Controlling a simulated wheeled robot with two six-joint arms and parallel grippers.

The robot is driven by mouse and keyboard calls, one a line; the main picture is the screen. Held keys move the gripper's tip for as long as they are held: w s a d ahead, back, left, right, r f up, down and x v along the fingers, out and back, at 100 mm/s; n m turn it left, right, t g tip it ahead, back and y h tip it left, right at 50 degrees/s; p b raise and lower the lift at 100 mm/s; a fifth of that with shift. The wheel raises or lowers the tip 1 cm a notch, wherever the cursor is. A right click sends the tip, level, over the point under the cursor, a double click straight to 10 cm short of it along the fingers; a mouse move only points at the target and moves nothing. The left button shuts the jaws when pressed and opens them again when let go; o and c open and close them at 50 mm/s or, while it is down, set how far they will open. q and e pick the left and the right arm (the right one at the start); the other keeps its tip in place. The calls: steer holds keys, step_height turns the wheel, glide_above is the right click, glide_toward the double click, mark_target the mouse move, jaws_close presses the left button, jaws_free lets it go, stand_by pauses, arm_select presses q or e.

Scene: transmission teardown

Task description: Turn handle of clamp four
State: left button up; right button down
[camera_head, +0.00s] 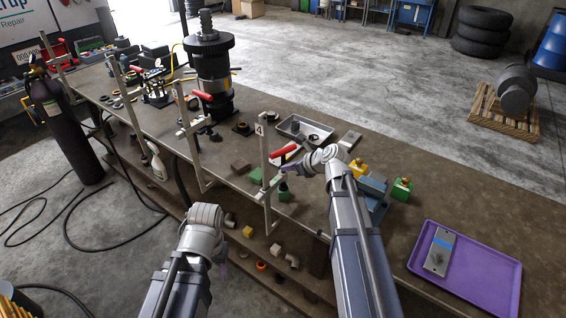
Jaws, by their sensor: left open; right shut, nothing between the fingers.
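Clamp four (265,180) is an upright grey bar clamp at the near edge of the workbench, marked with a white "4" label. Its red handle (284,153) points up and to the right from the clamp's lower arm. My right gripper (285,173) is just below and right of the red handle, close to the clamp bar. It is shut with nothing held; whether it touches the clamp I cannot tell. My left gripper (223,268) is low in front of the bench, away from the clamp. It is open and mostly hidden by its own wrist.
A purple tray (480,285) lies at the right. The lower shelf holds loose fittings.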

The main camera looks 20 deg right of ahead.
arm_select(q)
step_height(320, 180, up, 6)
steer(key=p, duration=0.5)
steer(key=shift+r, duration=0.2)
arm_select(e)
steer(key=a+v, duration=0.1)
steer(key=v, duration=0.9)
steer(key=shift+s, duration=0.2)
arm_select(q)
steer(key=shift+s, duration=0.1)
arm_select(e)
steer(key=shift+a, duration=0.1)
arm_select(q)
step_height(320, 180, down, 18)
steer(key=b, duration=1.7)
steer(key=shift+r, duration=0.25)
arm_select(e)
steer(key=s+a+f+n+g+h, duration=0.2)
steer(key=s+a+f+n, duration=0.4)
steer(key=n, duration=0.5)
steer(key=s+a+f+n+g+h, duration=0.2)
steer(key=s+a+f+n+g, duration=0.2)
steer(key=f+n, duration=0.7)
steer(key=s+a+f+n+g+h, duration=0.2)
steer(key=s+a+f+n, duration=0.6)
steer(key=n, duration=0.4)
steer(key=shift+s+a+f+g, duration=0.15)
steer(key=shift+s+a+g, duration=0.25)
steer(key=shift+s+g, duration=0.15)
